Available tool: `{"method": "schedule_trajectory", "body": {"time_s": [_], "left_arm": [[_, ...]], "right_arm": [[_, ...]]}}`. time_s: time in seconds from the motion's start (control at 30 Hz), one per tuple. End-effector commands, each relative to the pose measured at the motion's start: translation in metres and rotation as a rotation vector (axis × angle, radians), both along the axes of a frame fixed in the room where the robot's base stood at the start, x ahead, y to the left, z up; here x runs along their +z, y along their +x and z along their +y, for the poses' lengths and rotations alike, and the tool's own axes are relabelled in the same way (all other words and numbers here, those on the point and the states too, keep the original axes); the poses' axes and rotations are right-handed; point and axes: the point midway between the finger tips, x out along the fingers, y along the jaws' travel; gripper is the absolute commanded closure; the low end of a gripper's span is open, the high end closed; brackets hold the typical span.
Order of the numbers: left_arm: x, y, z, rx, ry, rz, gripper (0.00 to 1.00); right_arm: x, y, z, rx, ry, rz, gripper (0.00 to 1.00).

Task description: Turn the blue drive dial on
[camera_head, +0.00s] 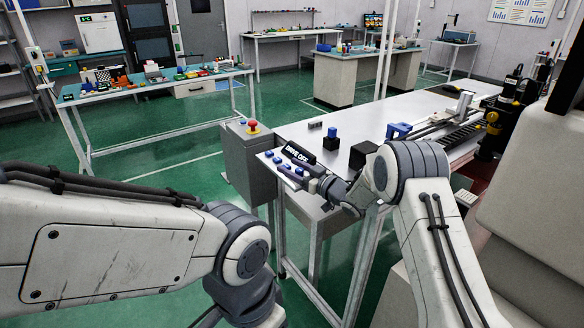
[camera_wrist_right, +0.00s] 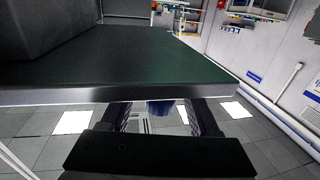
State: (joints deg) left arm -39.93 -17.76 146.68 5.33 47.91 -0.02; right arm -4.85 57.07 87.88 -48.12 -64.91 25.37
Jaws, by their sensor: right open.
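A sloped panel with a black display (camera_head: 299,153) reading "DRIVE OFF" and several small blue dials (camera_head: 270,154) stands at the front left corner of the metal table. My right gripper (camera_head: 314,180) is at the panel's near right end, covering part of it. In the right wrist view my right gripper (camera_wrist_right: 163,110) has its fingers apart, with a dark blue knob (camera_wrist_right: 160,108) partly visible between them; contact cannot be told. Its pointer position is hidden. My left arm crosses the lower left of the head view; its gripper is out of frame.
A grey box (camera_head: 247,165) with a red button (camera_head: 253,127) stands left of the panel. The metal table (camera_head: 370,112) bears a dark blue cube (camera_head: 331,139), a black block (camera_head: 362,154) and a blue clamp-like part (camera_head: 398,131). Its middle is mostly clear.

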Motion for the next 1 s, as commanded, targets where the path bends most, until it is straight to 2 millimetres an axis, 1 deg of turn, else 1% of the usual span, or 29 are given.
{"method": "schedule_trajectory", "body": {"time_s": [0.03,0.07,0.1,0.17,0.2,0.23,0.47,0.67,0.87,1.0], "left_arm": [[0.000,0.000,0.000,0.000,0.000,0.000,0.50],[0.000,0.000,0.000,0.000,0.000,0.000,0.50],[0.000,0.000,0.000,0.000,0.000,0.000,0.50],[0.000,0.000,0.000,0.000,0.000,0.000,0.50],[0.000,0.000,0.000,0.000,0.000,0.000,0.50],[0.000,0.000,0.000,0.000,0.000,0.000,0.50],[-0.002,0.000,0.000,0.000,0.000,0.000,0.50],[-0.012,0.000,0.000,0.000,0.000,0.000,0.50],[-0.033,0.000,0.000,0.000,0.000,0.000,0.50],[-0.053,0.000,0.000,0.000,0.000,0.000,0.50]], "right_arm": [[0.000,0.000,0.000,0.000,0.000,0.000,0.38],[0.000,0.000,0.000,0.000,0.000,0.000,0.42],[0.000,0.000,0.000,0.000,0.000,0.000,0.57],[0.000,0.000,0.000,0.000,-0.001,-0.001,0.80],[0.000,0.000,0.000,0.000,-0.001,-0.001,0.96],[0.000,0.000,0.000,0.000,-0.001,-0.001,1.00],[0.000,0.000,0.000,-0.009,-0.001,-0.001,1.00],[-0.002,0.001,0.000,-0.070,-0.001,-0.001,1.00],[-0.005,0.003,-0.003,-0.205,0.000,-0.001,1.00],[-0.006,0.005,-0.005,-0.324,0.000,-0.003,1.00]]}}
